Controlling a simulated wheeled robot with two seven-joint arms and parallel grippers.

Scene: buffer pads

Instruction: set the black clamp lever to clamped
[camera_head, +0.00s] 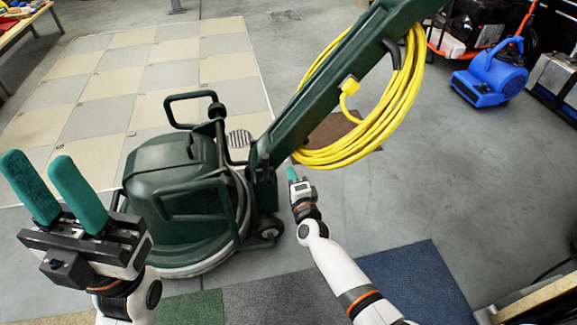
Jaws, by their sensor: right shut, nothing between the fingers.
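A dark green floor machine (170,165) stands on the concrete, its handle column (320,85) slanting up to the right. A dark hook-shaped part (393,50) shows on the column by the cord. I cannot tell for sure which part is the black clamp lever, or its setting. My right gripper (292,174) is shut and empty, just right of the column's lower end; I cannot tell whether it touches the machine. My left gripper (40,172) is raised at the left with its two teal fingers apart, and nothing shows between them.
A coiled yellow cord (400,105) hangs on the column above my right gripper. A blue blower (490,75) stands at the back right. Beige and grey tiles (110,85) lie behind the machine. Carpet pieces (410,285) lie in front.

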